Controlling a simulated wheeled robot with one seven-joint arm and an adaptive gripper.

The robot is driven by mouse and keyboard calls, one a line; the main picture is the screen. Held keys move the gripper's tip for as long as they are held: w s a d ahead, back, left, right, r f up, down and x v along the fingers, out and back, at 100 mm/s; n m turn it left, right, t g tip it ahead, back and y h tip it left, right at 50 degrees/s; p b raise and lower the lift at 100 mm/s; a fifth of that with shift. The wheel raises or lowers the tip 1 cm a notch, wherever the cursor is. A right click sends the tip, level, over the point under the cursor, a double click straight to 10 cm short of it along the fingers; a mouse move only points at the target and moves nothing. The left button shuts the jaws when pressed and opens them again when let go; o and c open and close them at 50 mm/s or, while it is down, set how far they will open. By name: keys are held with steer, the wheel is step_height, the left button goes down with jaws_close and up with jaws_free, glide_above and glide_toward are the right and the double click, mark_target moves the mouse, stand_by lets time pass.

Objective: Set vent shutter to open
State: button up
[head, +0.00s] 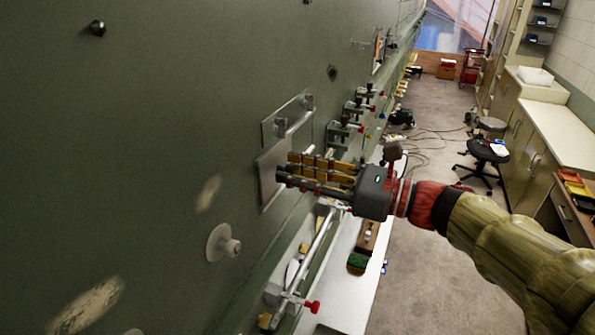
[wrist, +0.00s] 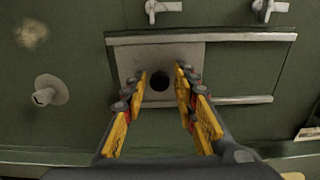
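In the head view the shutter (head: 268,178) is partly hidden by my gripper. My gripper (head: 286,168) points at it. I cannot tell whether the fingertips touch the plate.
Two white latches (wrist: 163,8) sit above the upper rail. Several red-tipped clamps (head: 355,108) line the skin's edge. A workbench (head: 345,290) stands below.

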steer(key=c, duration=0.6)
jaws_close()
